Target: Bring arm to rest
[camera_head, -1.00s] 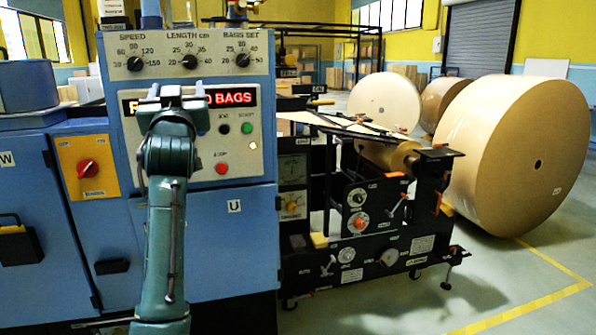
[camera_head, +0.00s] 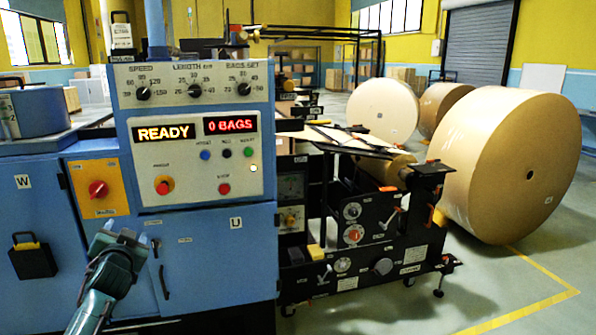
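My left arm comes in from the bottom left in the head view. Its teal gripper (camera_head: 125,234) is low in front of the blue machine's lower doors, apart from the control panel. I see it from behind and cannot tell whether its fingers are open or shut. The control panel (camera_head: 190,185) is in full view, with a lit READY display (camera_head: 163,133) and a 0 BAGS display (camera_head: 231,125). Its red stop button (camera_head: 224,188) and green button (camera_head: 248,153) are uncovered. My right gripper is not in view.
The blue machine cabinet (camera_head: 215,265) fills the left front, with a red switch on a yellow plate (camera_head: 97,189). A black roll stand (camera_head: 365,240) adjoins it on the right. A large kraft roll (camera_head: 510,165) stands at the right; floor with a yellow line lies in front.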

